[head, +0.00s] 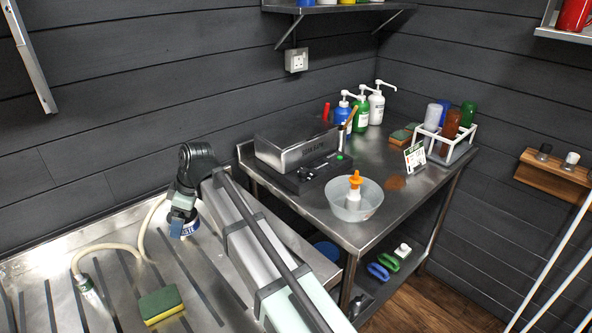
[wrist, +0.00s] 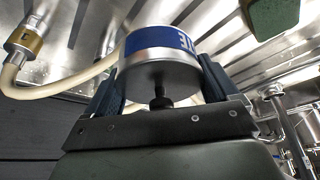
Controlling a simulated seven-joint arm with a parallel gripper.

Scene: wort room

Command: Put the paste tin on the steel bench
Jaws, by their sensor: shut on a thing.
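The paste tin, a short round tin with a blue and white label, is between the fingers of my gripper (head: 183,214). In the head view only part of the tin (head: 188,229) shows below the fingers. The steel bench (head: 375,160) stands to the right, beyond my arm.
A green and yellow sponge (head: 160,305) and a pale hose (head: 110,247) lie on the ribbed steel drainer (head: 215,285).

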